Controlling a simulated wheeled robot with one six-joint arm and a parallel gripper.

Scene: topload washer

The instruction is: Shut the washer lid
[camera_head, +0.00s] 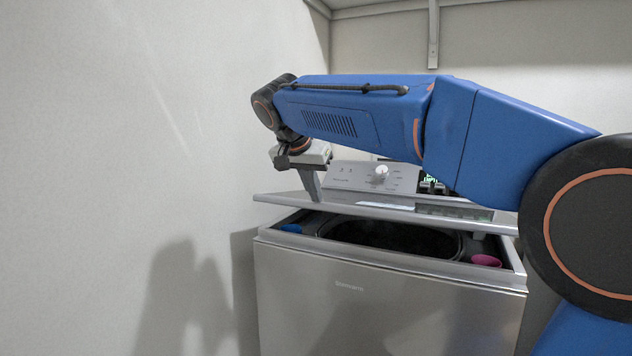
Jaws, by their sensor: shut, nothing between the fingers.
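The washer (385,300) is a grey top-loader in front of me. Its lid (345,207) is partly open, a thin slanted panel above the top opening, with a clear gap below its front edge. The dark round tub (390,236) shows through that gap. My gripper (314,198) is shut and empty, pointing down at the left part of the lid. Its fingertips are at the lid's upper face; I cannot tell whether they touch it.
The control panel with a pale knob (381,171) stands behind the lid. A blue cap (291,228) and a pink cup (486,261) sit in the washer's top rim. A wall is close on the left, and a shelf is above.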

